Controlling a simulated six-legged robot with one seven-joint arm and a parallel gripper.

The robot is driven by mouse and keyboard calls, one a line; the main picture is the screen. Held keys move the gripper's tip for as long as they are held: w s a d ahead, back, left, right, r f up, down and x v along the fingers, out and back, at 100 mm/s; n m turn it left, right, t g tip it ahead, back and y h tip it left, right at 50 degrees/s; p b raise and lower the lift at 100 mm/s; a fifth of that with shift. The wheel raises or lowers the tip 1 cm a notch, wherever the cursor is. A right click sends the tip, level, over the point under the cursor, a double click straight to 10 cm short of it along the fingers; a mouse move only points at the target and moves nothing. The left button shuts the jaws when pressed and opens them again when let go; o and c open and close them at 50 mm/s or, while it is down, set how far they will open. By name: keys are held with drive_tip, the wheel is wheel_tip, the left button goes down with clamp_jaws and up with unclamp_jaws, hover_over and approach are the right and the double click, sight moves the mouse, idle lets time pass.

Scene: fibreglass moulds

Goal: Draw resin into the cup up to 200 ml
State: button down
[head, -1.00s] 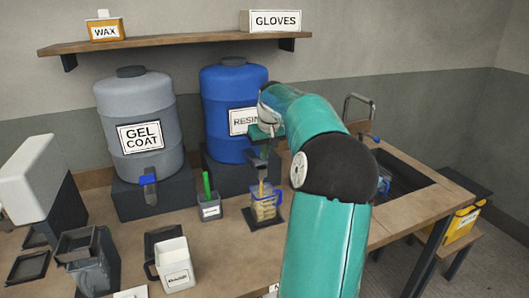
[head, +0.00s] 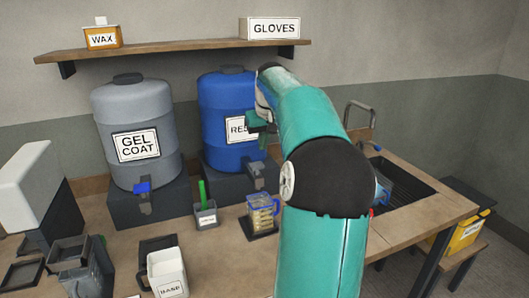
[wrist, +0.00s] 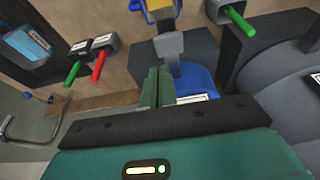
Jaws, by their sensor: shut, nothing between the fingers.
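The blue resin drum (head: 222,110) stands on a dark block, its label partly hidden by my arm. Its grey tap (head: 256,174) points down over the cup (head: 262,214), a clear measuring cup with a blue rim and handle. The cup stands upright on a dark pad and holds amber resin; its scale is too small to read. No stream shows between tap and cup. My gripper (head: 260,128) is shut and empty in front of the drum, above the tap. In the wrist view its green fingers (wrist: 159,88) are together just short of the tap (wrist: 168,46).
The gel coat drum (head: 136,115) with its own tap stands left. A small pot with a green-handled tool (head: 205,212) is left of the cup. A white container (head: 167,272) stands in front. A sink (head: 400,178) is at right. A shelf (head: 180,48) runs above.

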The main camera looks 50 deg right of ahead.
drive_tip(key=v, duration=0.7)
drive_tip(key=shift+w+a, duration=0.1)
drive_tip(key=shift+w, duration=0.05)
idle(0.5)
